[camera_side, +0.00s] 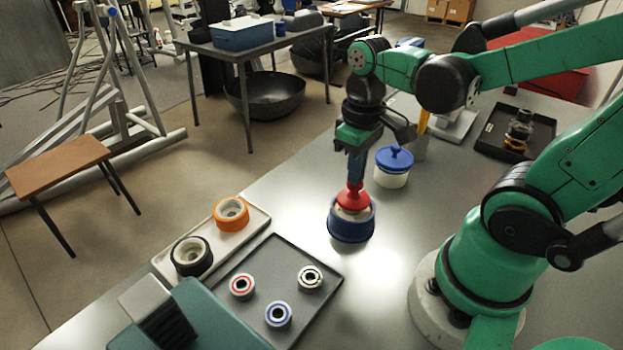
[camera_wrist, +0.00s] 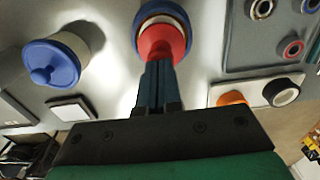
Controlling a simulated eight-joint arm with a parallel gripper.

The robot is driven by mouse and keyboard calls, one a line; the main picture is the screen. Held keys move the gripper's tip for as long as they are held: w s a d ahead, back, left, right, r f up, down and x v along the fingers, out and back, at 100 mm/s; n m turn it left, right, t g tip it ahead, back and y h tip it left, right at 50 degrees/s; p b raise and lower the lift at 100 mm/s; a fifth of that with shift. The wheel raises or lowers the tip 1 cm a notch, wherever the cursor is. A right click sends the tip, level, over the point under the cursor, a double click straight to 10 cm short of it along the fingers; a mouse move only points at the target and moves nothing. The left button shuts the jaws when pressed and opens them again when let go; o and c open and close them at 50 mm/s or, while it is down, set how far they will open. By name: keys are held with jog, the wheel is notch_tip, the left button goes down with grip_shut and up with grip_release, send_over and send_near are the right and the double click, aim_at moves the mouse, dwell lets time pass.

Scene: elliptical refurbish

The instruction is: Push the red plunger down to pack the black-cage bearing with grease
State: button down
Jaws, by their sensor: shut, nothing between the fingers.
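The red plunger (camera_side: 353,199) stands upright in the blue bearing packer (camera_side: 350,228), with a pale band showing between them. My gripper (camera_side: 355,181) is shut and empty, pointing down with its fingertips at the top of the plunger's knob. I cannot tell whether they press on it. In the wrist view the shut fingertips (camera_wrist: 159,64) overlap the plunger (camera_wrist: 166,38), and the blue rim (camera_wrist: 182,12) shows behind it. Any bearing inside the packer is hidden. A dark tray (camera_side: 262,262) holds three bearings, with red (camera_side: 242,286), blue (camera_side: 278,315) and darker (camera_side: 310,278) rings.
A white jar with a blue lid (camera_side: 394,160) stands close behind the packer, near a grey cup with a yellow handle (camera_side: 421,127). A pale tray (camera_side: 215,251) holds orange (camera_side: 231,213) and black (camera_side: 191,255) wheels. A black parts tray (camera_side: 497,137) lies at the back right.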

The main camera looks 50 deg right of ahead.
jog(key=shift+r, duration=3.5)
jog(key=w+a+f+t, duration=0.2)
jog(key=w+a+t, duration=0.2)
jog(key=t, duration=0.3)
jog(key=shift+w+a+f, duration=0.15)
jog(key=shift+w+f, duration=0.25)
jog(key=shift+w, duration=0.05)
